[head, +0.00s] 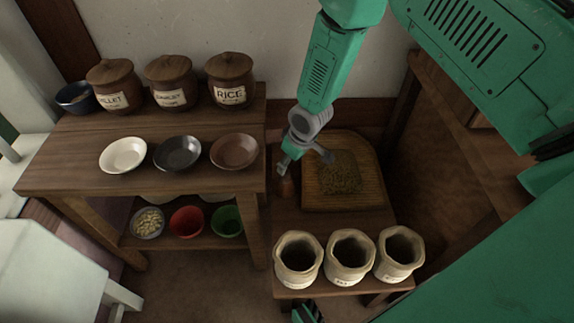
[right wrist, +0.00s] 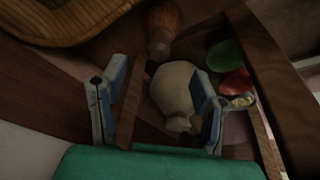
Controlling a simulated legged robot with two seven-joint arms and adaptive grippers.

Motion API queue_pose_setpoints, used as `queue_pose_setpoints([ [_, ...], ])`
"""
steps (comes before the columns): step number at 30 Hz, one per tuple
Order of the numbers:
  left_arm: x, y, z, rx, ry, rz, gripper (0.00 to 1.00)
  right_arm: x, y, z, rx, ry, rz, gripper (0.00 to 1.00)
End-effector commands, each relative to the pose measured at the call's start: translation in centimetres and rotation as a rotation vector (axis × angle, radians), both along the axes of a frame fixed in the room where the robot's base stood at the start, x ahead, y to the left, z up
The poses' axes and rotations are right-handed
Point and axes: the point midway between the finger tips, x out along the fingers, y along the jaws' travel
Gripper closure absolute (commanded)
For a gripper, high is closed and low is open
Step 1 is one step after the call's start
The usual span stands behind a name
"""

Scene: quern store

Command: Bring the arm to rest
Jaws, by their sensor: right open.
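My right gripper (head: 306,163) hangs from the teal arm in the head view, fingers spread, between the shelf table and the low table with the winnowing tray. In the right wrist view its two fingers (right wrist: 157,112) stand apart. A pale rounded vessel (right wrist: 172,88) shows between them in that picture; I see no grip on it, and its distance is unclear. A brown bottle-like thing (right wrist: 162,28) is beyond, probably the small brown one beside the gripper in the head view (head: 285,187). A small teal and dark part at the head view's bottom edge may be my left gripper (head: 308,312).
The wooden tray (head: 376,190) holds dark grain. Three open sacks (head: 298,262) stand in front. The shelf table (head: 70,165) bears three lidded jars (head: 230,82), three bowls (head: 178,154) and a blue bowl (head: 77,97). Red (head: 187,222) and green (head: 227,220) bowls sit below.

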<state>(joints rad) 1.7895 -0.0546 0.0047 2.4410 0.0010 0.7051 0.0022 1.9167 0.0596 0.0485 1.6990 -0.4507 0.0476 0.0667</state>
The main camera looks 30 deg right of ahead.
Motion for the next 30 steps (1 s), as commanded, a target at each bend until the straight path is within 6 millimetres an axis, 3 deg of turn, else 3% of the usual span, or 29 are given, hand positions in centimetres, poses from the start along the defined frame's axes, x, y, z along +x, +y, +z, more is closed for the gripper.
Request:
queue_pose_setpoints([
  [1,0.0,0.0,0.5,0.0,0.0,0.0,0.45,-0.1,-0.1,1.0,0.0,-0.001,0.0,0.45],
  [6,0.0,0.0,0.8,0.0,0.0,0.0,0.45,-0.5,-0.2,2.1,0.0,0.0,0.001,0.45],
  [23,0.0,0.0,0.8,0.0,0.0,0.0,0.45,-0.7,-0.1,2.1,0.0,0.002,0.0,0.45],
  [26,0.0,0.0,1.4,0.0,0.0,0.0,0.45,-2.4,0.3,1.9,0.013,0.019,-0.011,0.45],
  [29,0.0,0.0,2.9,0.0,0.0,0.0,0.45,-6.9,1.1,1.6,0.039,0.062,-0.041,0.45],
  [30,0.0,0.0,3.7,0.0,0.0,0.0,0.45,-9.3,1.4,1.7,0.05,0.081,-0.062,0.45],
])
